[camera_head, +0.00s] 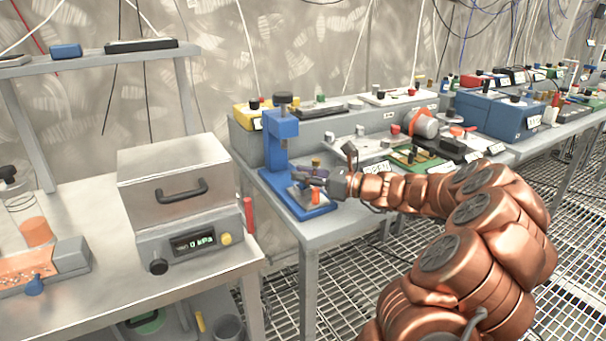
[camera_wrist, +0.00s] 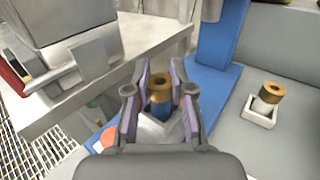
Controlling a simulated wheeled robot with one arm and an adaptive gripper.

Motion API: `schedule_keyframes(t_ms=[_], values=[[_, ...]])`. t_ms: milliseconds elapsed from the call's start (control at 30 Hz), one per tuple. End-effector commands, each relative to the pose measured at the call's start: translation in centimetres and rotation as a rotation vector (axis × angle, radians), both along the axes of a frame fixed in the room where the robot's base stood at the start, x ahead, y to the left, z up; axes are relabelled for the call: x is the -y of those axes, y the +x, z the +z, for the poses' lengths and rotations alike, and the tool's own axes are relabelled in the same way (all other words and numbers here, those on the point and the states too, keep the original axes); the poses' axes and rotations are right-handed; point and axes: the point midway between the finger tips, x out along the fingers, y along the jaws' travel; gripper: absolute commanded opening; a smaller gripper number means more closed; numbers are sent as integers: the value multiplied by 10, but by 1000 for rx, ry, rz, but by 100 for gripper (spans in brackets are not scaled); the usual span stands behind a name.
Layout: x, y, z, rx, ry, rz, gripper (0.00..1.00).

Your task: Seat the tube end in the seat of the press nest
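A tube with a brass ring on top and a blue lower part (camera_wrist: 161,95) stands between my gripper's fingers in the wrist view. My gripper (camera_wrist: 160,88) is open around it, with what look like narrow gaps between pads and tube. A pale block (camera_wrist: 155,135), apparently the press nest, lies below. The tube's lower end is hidden, so I cannot tell whether it sits in the seat. In the head view my gripper (camera_head: 314,178) is over the blue base of the press (camera_head: 281,140), with the brass top (camera_head: 316,162) showing above it.
A second brass piece (camera_wrist: 271,92) stands in a small white holder on the grey surface at right in the wrist view. The press column (camera_wrist: 222,35) rises close behind my fingers. A metal box with a gauge (camera_head: 180,195) stands left of the press.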

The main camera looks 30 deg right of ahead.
Motion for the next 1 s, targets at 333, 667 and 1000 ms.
schedule_keyframes(t_ms=[333, 667, 1000], values=[[0, 0, 0, 0, 0, 0, 40], [12, -16, 4, 1, 1, -4, 40], [46, -71, 4, 1, 1, -5, 40]])
